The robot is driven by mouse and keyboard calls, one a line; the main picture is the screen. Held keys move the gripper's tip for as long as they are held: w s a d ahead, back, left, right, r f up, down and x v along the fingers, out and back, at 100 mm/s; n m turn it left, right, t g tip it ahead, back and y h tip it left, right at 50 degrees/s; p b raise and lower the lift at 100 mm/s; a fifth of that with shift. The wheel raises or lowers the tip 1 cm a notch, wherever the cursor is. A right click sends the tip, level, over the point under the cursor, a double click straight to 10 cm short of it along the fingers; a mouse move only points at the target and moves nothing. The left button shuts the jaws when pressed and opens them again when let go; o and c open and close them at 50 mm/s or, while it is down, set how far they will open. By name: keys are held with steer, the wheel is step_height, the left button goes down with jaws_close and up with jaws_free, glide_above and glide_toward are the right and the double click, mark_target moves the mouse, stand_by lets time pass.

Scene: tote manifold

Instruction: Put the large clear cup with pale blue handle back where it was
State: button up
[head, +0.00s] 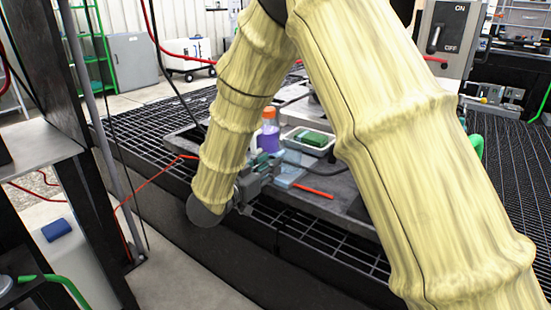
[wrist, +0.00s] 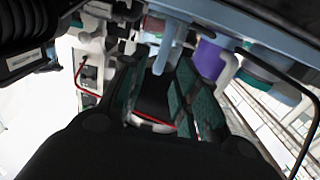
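A pale blue piece (head: 288,177), which looks like part of the cup with the pale blue handle, is low on the grey bench beside my gripper (head: 252,182). The clear body of the cup is hard to make out. In the wrist view a pale blue bar (wrist: 225,35) crosses the top, with a short prong (wrist: 163,58) pointing down toward the gap between my fingers. My gripper (wrist: 155,95) has its green-padded fingers apart, with a dark gap between them. I see no firm contact with the handle.
A purple bottle with an orange cap (head: 268,138) stands behind my gripper. A white tray (head: 291,137) holds a green block (head: 314,138). A red-orange rod (head: 313,190) lies to the right on the grey tray-like surface (head: 343,183). Black grating (head: 330,242) runs along the front.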

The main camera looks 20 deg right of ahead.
steer(key=p+v, duration=0.2)
steer(key=v, duration=0.5)
steer(key=s+d+f+n+y, duration=0.1)
steer(key=d+f+n+y, duration=0.15)
steer(key=f, duration=0.65)
steer(key=d+f+n+y, duration=0.2)
steer(key=f+y, duration=0.2)
steer(key=f, duration=0.6)
steer(key=s+d+f+n+g+y, duration=0.25)
steer(key=s+f, duration=0.55)
steer(key=f, duration=0.5)
steer(key=s+d+f+n+g+y, duration=0.1)
steer(key=s+f, duration=0.4)
steer(key=s, duration=0.5)
steer(key=s+d+f+n+g+y, duration=0.1)
steer(key=s+f+g, duration=0.3)
steer(key=s, duration=0.7)
steer(key=s+d+f+n+g+y, duration=0.1)
steer(key=s+f+g+y, duration=0.2)
steer(key=s+f, duration=0.3)
steer(key=s, duration=0.4)
steer(key=shift+s, duration=0.35)
steer(key=shift+f+g, duration=0.1)
steer(key=shift+g, duration=0.15)
